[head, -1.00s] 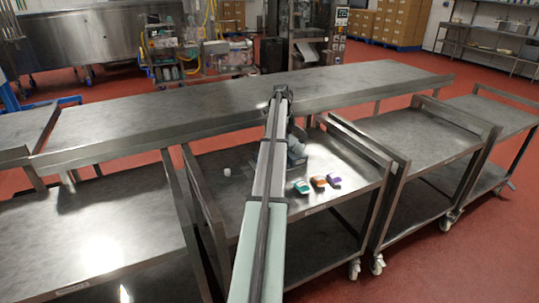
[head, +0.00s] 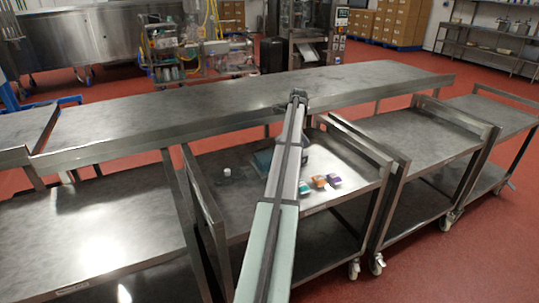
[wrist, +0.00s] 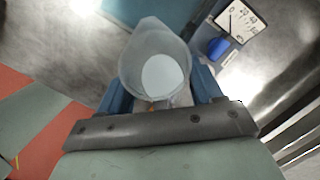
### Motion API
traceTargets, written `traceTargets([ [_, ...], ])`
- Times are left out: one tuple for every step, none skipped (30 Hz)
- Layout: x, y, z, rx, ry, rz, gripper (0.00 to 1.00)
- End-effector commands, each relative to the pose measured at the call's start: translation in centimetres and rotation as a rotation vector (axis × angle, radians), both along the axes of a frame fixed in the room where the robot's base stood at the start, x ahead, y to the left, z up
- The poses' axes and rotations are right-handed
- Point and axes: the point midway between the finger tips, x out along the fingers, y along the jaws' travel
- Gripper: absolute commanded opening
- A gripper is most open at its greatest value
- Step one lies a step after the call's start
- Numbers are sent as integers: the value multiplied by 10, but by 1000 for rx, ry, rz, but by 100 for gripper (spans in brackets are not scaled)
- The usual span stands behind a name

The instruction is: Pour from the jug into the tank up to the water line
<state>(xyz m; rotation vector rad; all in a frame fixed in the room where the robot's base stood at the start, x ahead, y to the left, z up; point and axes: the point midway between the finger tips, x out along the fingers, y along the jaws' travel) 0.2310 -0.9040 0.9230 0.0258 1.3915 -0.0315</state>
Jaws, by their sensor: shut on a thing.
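A translucent, pale grey jug (wrist: 158,48) sits between the blue fingers of my gripper (wrist: 160,88) in the wrist view. My gripper is shut on it. A pale round surface (wrist: 162,76) shows inside the jug; I cannot tell whether it is liquid or the jug's bottom. A blue-teal box-like thing, apparently the tank (wrist: 150,10), lies beyond the jug's rim at the top of the wrist view. In the head view the tank (head: 262,160) is partly hidden behind my arm on the cart. The water line is not visible. The head view hides my gripper and the jug.
A small white cup (head: 227,172) stands on the cart top (head: 232,200). Teal (head: 304,188), orange (head: 319,181) and purple (head: 334,180) items sit right of my arm. A marked card (wrist: 240,20) and blue object (wrist: 218,47) are near the tank. A long steel table (head: 200,105) runs behind.

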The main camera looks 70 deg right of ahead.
Motion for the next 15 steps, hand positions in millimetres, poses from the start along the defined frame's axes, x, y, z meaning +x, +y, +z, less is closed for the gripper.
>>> traceTargets([
  [0, 0, 0, 0, 0, 0, 38],
  [0, 0, 0, 0, 0, 0, 38],
  [0, 0, 0, 0, 1, 0, 38],
  [0, 0, 0, 0, 1, 0, 38],
  [0, 0, 0, 0, 1, 0, 38],
  [0, 0, 0, 0, 0, 0, 38],
  [0, 0, 1, 0, -4, 0, 38],
  [-1, 0, 1, 0, -11, -1, 38],
  [-1, 0, 3, -1, -26, -1, 38],
  [-1, 0, 4, -2, -40, -1, 38],
  [-1, 0, 5, -3, -53, -1, 38],
  [-1, 0, 6, -3, -70, -1, 38],
  [-1, 0, 7, -4, -80, -1, 38],
  [-1, 0, 8, -4, -90, 0, 38],
  [0, 0, 9, -4, -100, 0, 38],
])
